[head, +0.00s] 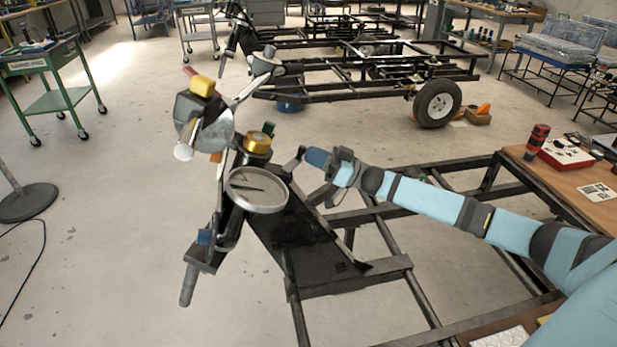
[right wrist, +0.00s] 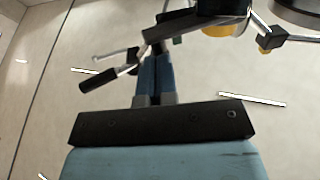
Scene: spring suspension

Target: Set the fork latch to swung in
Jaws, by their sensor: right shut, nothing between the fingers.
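A dark fork and handlebar assembly stands on a black frame plate (head: 300,240), with a round silver-rimmed disc (head: 257,190) and a gold cap (head: 257,143) at its top. A short dark lever (head: 293,161) sticks out to the right of the gold cap; it may be the fork latch, but I cannot be sure. My right gripper (head: 309,156) is shut and empty, with its blue fingertips at the lever's outer end. In the right wrist view the shut fingers (right wrist: 153,66) point at a dark bar (right wrist: 195,23); whether they touch is unclear. My left gripper is not in view.
A black handle (right wrist: 98,80) lies left of the fingers in the right wrist view. A wooden bench (head: 560,180) with a red box (head: 568,152) stands at the right. A green cart (head: 52,100) is at the far left. Open floor lies left of the assembly.

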